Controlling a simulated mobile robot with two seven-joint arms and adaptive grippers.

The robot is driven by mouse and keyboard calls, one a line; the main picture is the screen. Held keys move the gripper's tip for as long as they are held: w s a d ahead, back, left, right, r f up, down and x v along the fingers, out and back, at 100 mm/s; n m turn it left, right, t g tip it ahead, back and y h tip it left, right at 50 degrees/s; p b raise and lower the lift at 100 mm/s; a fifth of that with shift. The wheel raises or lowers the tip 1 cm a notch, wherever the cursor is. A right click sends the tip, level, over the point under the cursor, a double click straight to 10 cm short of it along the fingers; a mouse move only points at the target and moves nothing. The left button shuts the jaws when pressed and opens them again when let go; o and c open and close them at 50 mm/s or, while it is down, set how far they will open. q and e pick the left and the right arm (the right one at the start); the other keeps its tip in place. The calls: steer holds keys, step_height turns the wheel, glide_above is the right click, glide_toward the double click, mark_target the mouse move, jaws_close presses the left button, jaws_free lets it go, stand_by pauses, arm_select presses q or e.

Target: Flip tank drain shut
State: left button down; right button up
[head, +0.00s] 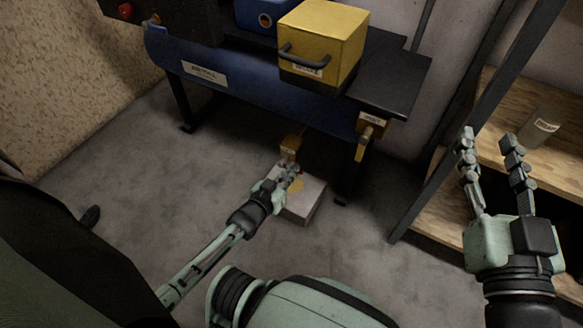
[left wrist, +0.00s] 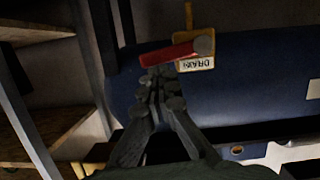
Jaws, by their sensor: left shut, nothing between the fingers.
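My right gripper (head: 487,138) is open and empty at the right.
A pale box (head: 304,203) with a yellow spot stands on the floor under the fitting. Wooden shelves (head: 500,95) hold a jar (head: 540,127) near my right gripper.

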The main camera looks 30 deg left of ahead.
arm_select(q)
steer(key=shift+s+d+f, duration=0.1)
steer(key=shift+d+f, duration=0.05)
steer(key=shift+f, duration=0.3)
arm_select(e)
steer(key=shift+r, duration=0.15)
arm_select(q)
steer(key=shift+r, duration=0.1)
arm_select(e)
steer(key=s+d+f+g+h+p, duration=0.25)
steer(key=d+f+g, duration=0.2)
steer(key=f, duration=0.25)
steer(key=s+d+f+g+h+p, duration=0.1)
steer(key=s+d+f+g+h, duration=0.15)
steer(key=d+f+g, duration=0.4)
arm_select(q)
steer(key=s+r+p, duration=0.2)
steer(key=s+r, duration=0.4)
steer(key=s, duration=0.3)
steer(key=shift+s+a+r, duration=0.2)
steer(key=shift+s, duration=0.1)
arm_select(e)
steer(key=s+d+f+m+g+h, duration=0.1)
steer(key=s+d+f+g+h, duration=0.1)
steer(key=s+d+f, duration=0.3)
steer(key=shift+s+d+f+m+h, duration=0.3)
steer(key=shift+s+d+f+m, duration=0.15)
steer(key=shift+s, duration=1)
steer(key=shift+w+f, duration=0.1)
steer(key=shift+f, duration=0.05)
